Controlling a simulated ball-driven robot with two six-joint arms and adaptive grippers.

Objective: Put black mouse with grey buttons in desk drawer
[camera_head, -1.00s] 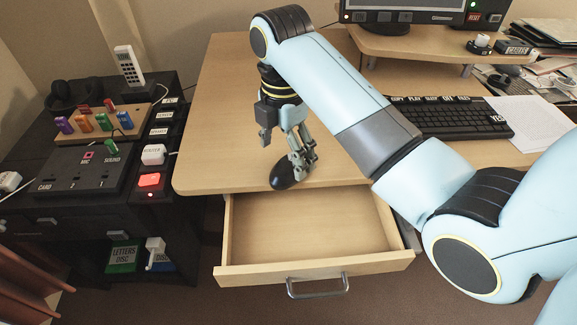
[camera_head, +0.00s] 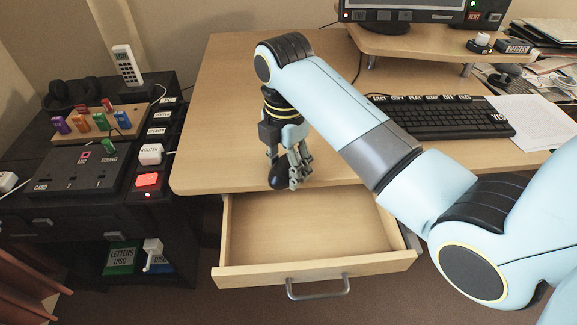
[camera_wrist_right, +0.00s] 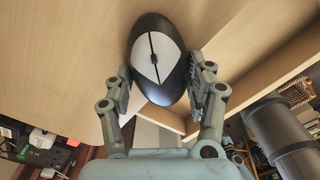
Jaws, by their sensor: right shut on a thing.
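The black mouse with grey buttons (camera_wrist_right: 157,60) is between the two fingers of my right gripper (camera_wrist_right: 160,85), which is shut on its sides. In the head view the mouse (camera_head: 279,176) shows as a dark shape under my right gripper (camera_head: 289,172), near the desk's front edge and just behind the open drawer. I cannot tell whether it touches the desk top. The desk drawer (camera_head: 238,235) is pulled out and its visible floor is empty. My left gripper is not in view.
The wooden desk (camera_head: 215,100) carries a keyboard (camera_head: 440,117) and a sheet of paper (camera_head: 530,120) at the right. A black cabinet (camera_head: 75,215) with a router switch, sockets and a phone (camera_head: 126,62) stands at the left. The drawer's metal handle (camera_head: 318,289) faces the front.

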